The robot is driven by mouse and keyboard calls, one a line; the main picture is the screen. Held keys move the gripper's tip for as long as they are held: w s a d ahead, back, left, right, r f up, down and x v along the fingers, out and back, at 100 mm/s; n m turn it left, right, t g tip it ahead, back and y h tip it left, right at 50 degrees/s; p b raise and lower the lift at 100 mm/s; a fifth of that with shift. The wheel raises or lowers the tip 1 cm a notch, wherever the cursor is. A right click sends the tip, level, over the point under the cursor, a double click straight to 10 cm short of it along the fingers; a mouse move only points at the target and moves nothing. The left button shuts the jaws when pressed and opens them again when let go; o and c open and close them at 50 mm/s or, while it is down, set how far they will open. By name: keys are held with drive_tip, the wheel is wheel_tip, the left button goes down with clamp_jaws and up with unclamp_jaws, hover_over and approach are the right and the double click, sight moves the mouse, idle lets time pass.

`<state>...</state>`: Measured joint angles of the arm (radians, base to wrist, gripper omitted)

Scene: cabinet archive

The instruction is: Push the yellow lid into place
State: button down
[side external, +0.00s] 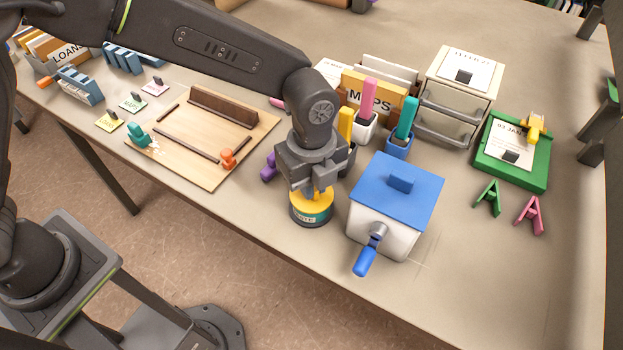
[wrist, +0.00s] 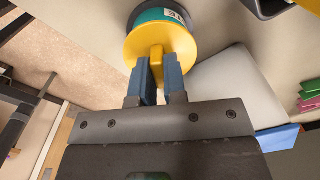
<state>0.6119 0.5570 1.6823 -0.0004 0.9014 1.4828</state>
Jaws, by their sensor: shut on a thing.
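The yellow lid (side external: 318,205) sits on top of a round teal and dark container (side external: 311,220) near the table's front edge. In the wrist view the lid (wrist: 176,44) shows as a yellow disc with a raised tab, against the teal container (wrist: 158,14) with a white label. My gripper (side external: 316,190) is above the container, pointing down. In the wrist view my gripper (wrist: 159,70) has its two blue fingers shut on the lid's tab. I cannot tell whether the lid is fully seated.
A white box with a blue lid (side external: 412,187) and a blue handle (side external: 366,262) stands close on the right. A purple object (side external: 268,168) is close behind on the left. A wooden board (side external: 180,165) lies left. Front right table is clear.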

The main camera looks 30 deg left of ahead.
drive_tip(key=shift+f, duration=0.15)
drive_tip(key=c, duration=1.1)
unclamp_jaws()
drive_tip(key=shift+r, duration=2.6)
wheel_tip(320, 180, up, 14)
drive_tip(key=shift+f, duration=0.1)
